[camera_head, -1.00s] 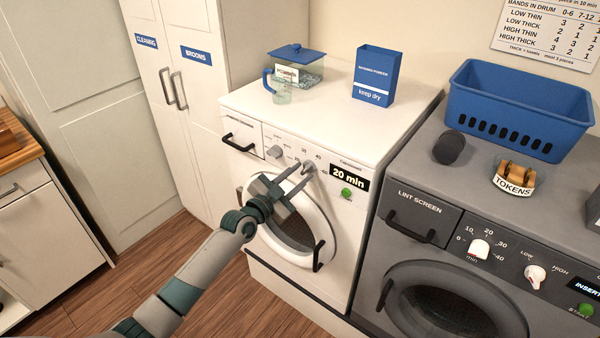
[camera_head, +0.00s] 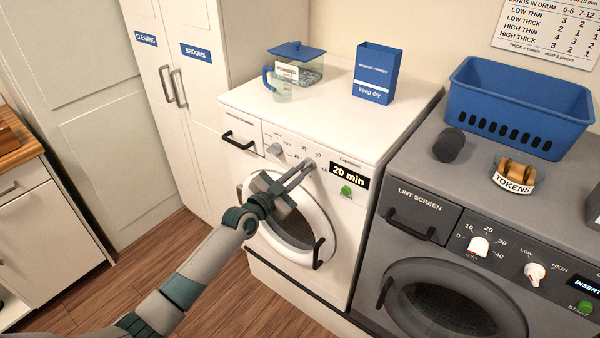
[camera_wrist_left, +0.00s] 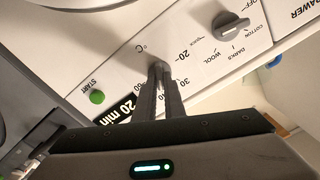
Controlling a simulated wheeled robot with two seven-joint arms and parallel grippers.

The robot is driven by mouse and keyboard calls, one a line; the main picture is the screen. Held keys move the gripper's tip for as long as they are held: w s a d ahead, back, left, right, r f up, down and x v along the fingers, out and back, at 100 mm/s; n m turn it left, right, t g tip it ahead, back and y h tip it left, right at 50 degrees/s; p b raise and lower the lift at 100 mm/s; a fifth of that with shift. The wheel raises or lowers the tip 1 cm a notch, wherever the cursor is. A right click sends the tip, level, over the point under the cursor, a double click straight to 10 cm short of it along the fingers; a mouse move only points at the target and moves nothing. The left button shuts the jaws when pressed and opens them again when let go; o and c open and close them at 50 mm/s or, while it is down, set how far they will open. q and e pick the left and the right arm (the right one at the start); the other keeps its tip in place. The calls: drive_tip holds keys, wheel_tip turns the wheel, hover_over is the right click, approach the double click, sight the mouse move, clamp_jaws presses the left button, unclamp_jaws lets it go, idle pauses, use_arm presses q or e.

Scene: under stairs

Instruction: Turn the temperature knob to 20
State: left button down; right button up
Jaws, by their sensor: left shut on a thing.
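The white washer (camera_head: 340,226) has a temperature dial on its front panel, marked °C with 20 and 30 readable in the left wrist view. My left gripper (camera_head: 308,165) reaches up to this dial from the lower left. In the left wrist view its two fingers (camera_wrist_left: 160,72) lie close together and are shut on the temperature knob. The fingers hide nearly all of the knob, so I cannot tell where it points. The programme knob (camera_wrist_left: 232,24), beside WOOL, DARKS and COTTON, stands apart from the gripper. My right gripper is not in view.
The display (camera_head: 350,176) reads 20 min, above the green start button (camera_head: 346,191). A detergent jug (camera_head: 281,85), clear box (camera_head: 308,72) and blue powder box (camera_head: 376,75) stand on the washer. The grey dryer (camera_head: 440,190) stands close on the right.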

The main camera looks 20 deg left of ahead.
use_arm(q)
drive_tip(key=n+b, duration=0.1)
drive_tip(key=n, duration=0.4)
drive_tip(key=shift+a+n, duration=0.1)
drive_tip(key=shift+n, duration=0.2)
drive_tip(key=n, duration=0.6)
drive_tip(key=shift+w+a+n, duration=0.1)
drive_tip(key=shift+n, duration=0.2)
drive_tip(key=n, duration=1.1)
drive_tip(key=shift+a+f+p, duration=0.1)
drive_tip(key=shift+f+p, duration=0.05)
drive_tip(key=shift+p, duration=0.25)
drive_tip(key=shift+n, duration=0.3)
drive_tip(key=c, duration=1.8)
unclamp_jaws()
drive_tip(key=shift+c, duration=0.2)
